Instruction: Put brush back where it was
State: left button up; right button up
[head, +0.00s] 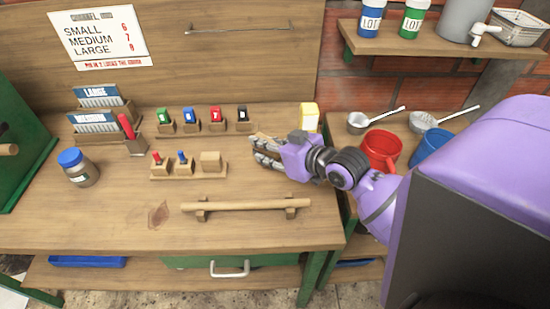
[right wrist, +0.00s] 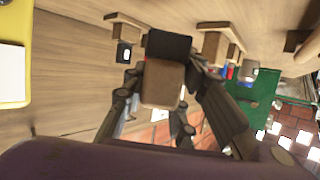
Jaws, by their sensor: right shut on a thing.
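My right gripper (head: 262,152) reaches in from the right and is above the bench, right of the small wooden rack. In the right wrist view my right gripper (right wrist: 165,100) is shut on a small block with a wooden body and a dark end, which looks like the brush (right wrist: 161,85). In the head view the fingers mostly hide it. I cannot tell which spot belongs to the brush. My left gripper is not in view.
Several small holders with coloured labels, including a black one (head: 242,117), stand behind the rack. A yellow box (head: 309,117) stands beside my right gripper. A wooden bar (head: 245,205) lies on supports in front. A blue-lidded jar (head: 76,167) stands left.

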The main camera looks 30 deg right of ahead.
jog(key=shift+s+d+f, duration=0.15)
jog(key=shift+d+f, duration=0.7)
jog(key=shift+f, duration=0.25)
jog(key=shift+d+f, duration=0.15)
jog(key=shift+f, duration=0.85)
jog(key=shift+d+f, duration=0.1)
jog(key=shift+f, duration=0.85)
jog(key=o, duration=1)
jog(key=shift+o, duration=0.2)
jog(key=shift+r, duration=0.2)
jog(key=v, duration=0.5)
jog(key=b+v, duration=0.1)
jog(key=v, duration=0.4)
jog(key=shift+s+d+f, duration=0.1)
jog(key=shift+s, duration=0.35)
jog(key=shift+s+d+r, duration=0.1)
jog(key=shift+s+r, duration=0.25)
jog(key=shift+s, duration=0.2)
